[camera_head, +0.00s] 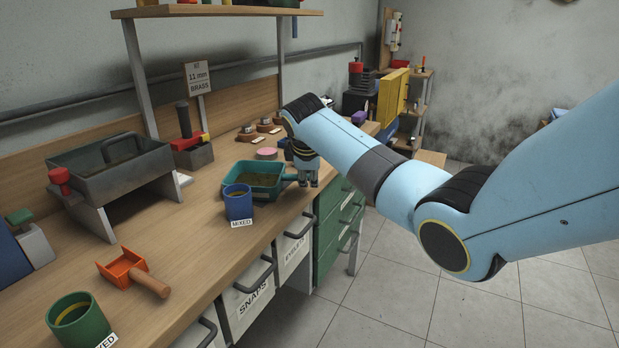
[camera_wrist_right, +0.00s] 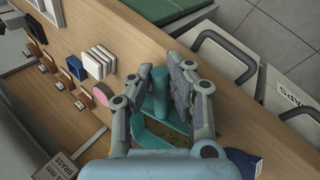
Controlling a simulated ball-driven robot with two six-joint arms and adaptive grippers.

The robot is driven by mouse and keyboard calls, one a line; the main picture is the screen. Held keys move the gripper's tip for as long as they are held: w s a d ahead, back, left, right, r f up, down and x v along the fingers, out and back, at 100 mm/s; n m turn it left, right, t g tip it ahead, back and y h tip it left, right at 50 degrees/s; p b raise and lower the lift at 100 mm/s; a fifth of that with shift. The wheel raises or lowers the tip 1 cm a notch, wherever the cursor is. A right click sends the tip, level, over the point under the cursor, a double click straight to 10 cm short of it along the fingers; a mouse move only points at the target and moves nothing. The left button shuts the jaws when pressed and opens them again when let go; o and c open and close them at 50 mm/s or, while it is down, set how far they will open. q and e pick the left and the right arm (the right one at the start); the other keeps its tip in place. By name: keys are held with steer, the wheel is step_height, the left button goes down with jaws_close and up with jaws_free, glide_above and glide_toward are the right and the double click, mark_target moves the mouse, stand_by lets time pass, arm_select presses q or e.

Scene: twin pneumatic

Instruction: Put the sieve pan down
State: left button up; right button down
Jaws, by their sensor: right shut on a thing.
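The sieve pan (camera_head: 228,185) is a teal, shallow rectangular pan with brownish contents, over the wooden bench behind the blue MIXED cup (camera_head: 238,203). My right gripper (camera_head: 308,181) is shut on its handle at the bench's front edge. The right wrist view shows the gripper (camera_wrist_right: 164,82) with its fingers on both sides of the teal handle (camera_wrist_right: 160,92), and part of the pan (camera_wrist_right: 172,133) below. The pan looks level, at or just above the bench top; I cannot tell whether it touches. My left gripper is not in view.
A grey basin on a stand (camera_head: 125,178) is at the left. An orange scoop (camera_head: 124,268) and a green MIXED cup (camera_head: 78,322) stand nearer. A pink disc (camera_head: 266,153) lies behind the pan. Bare bench (camera_head: 200,245) lies left of the blue cup.

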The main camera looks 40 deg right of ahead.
steer(key=shift+f, duration=0.15)
steer(key=c, duration=1.3)
jaws_free()
